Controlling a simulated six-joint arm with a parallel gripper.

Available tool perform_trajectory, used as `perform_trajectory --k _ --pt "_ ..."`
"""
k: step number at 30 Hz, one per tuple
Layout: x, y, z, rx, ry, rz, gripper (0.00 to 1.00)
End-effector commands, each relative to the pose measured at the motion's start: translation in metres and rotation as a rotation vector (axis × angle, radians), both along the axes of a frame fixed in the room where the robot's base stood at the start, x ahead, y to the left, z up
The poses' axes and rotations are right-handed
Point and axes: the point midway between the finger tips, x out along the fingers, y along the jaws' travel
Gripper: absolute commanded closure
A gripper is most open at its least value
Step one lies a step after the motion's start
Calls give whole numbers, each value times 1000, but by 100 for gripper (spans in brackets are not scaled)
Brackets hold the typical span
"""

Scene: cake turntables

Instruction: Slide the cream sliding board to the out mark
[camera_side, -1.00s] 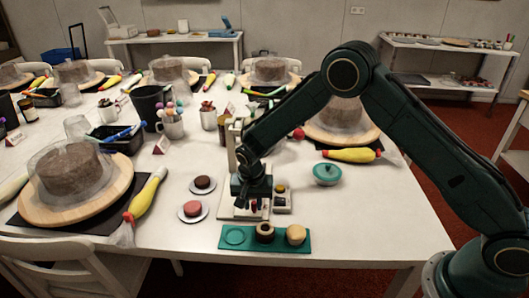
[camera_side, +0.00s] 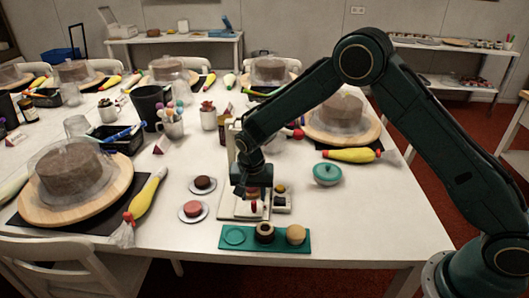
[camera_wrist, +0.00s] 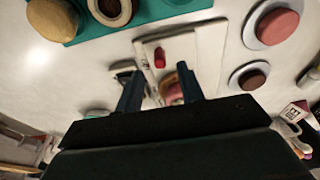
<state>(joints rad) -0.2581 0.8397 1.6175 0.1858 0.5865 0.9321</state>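The cream sliding board (camera_wrist: 152,47) lies in a pale fixture (camera_side: 228,213) on the table, with a small red knob (camera_wrist: 160,57) on it. The knob also shows in the side view (camera_side: 253,206), just below my gripper. My gripper (camera_side: 252,194) hangs over the fixture with its fingers pointing down. In the wrist view its two fingers (camera_wrist: 160,85) are apart, with nothing clasped. A pinkish round piece (camera_wrist: 172,93) shows between and beyond them, partly hidden by the right finger. I cannot make out the out mark.
A teal tray (camera_side: 236,238) with a dark-centred ring and a tan bun lies in front of the fixture. Two small cakes on plates (camera_side: 193,211) stand to its left. A teal lidded pot (camera_side: 327,174) and a yellow piping bag (camera_side: 349,155) are to the right. The front-right tabletop is clear.

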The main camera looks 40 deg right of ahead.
Motion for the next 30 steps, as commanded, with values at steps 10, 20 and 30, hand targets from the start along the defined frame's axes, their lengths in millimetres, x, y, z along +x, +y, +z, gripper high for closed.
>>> perform_trajectory --k 10,20,30 --pt "0 0 26 0 -3 -1 62" --pt "0 0 34 0 -2 -1 62" --pt "-1 -2 41 1 -4 7 62"
